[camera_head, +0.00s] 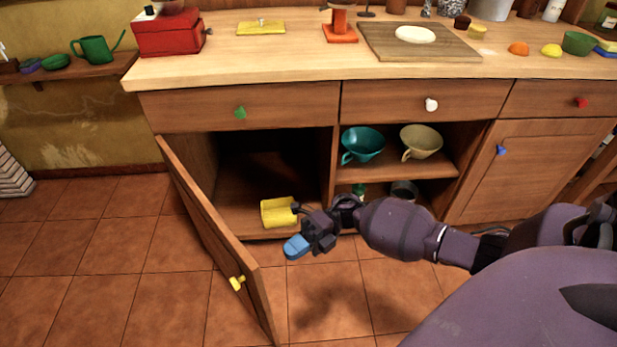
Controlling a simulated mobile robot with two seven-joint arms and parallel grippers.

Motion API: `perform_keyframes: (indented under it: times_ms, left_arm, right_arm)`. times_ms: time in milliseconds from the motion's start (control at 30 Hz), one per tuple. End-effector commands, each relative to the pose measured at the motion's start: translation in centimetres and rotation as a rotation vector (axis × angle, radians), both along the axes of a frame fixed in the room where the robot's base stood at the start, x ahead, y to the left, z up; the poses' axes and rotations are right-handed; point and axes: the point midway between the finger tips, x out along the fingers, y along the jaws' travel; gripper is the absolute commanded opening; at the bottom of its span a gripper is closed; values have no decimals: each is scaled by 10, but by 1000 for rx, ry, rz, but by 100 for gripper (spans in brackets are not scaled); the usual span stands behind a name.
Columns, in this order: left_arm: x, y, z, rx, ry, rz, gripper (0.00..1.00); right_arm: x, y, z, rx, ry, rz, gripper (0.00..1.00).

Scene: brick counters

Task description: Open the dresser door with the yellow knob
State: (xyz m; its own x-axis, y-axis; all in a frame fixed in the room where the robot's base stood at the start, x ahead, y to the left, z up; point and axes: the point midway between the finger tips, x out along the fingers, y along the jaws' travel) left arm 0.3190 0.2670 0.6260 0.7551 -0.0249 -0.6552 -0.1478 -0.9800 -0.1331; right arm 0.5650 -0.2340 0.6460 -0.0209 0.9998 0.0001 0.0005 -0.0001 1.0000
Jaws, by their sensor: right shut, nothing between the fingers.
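The dresser door (215,228) with the yellow knob (237,283) stands wide open, swung out to the left on its left-side hinge. Its knob is on the outer face near the free edge. The opened compartment (262,165) is dark inside. My right gripper (298,246) has blue tips and is shut and empty. It is in front of the compartment, to the right of the door and apart from the knob. My left gripper is not in view.
A yellow object (278,212) appears at the compartment's front, close beside my right gripper; contact is unclear. A green-knob drawer (190,108) is above. Open shelves with a teal cup (361,143) and a beige cup (421,141) are to the right. Tiled floor is clear at left.

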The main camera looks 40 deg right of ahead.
Motion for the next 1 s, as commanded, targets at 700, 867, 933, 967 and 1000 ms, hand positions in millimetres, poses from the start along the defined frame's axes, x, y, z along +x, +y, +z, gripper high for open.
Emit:
perform_keyframes:
  times_ms: [700,867,933,967,1000]
  left_arm:
    - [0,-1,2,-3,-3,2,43]
    - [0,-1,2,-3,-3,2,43]
    - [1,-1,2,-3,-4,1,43]
    - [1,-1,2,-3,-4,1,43]
    - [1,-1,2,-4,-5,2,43]
  right_arm:
    - [-1,65,0,0,0,0,0]
    - [-1,65,0,0,0,-1,0]
    - [-1,65,0,0,0,-1,0]
    - [-1,65,0,0,0,-2,0]
    - [-1,65,0,0,0,-3,0]
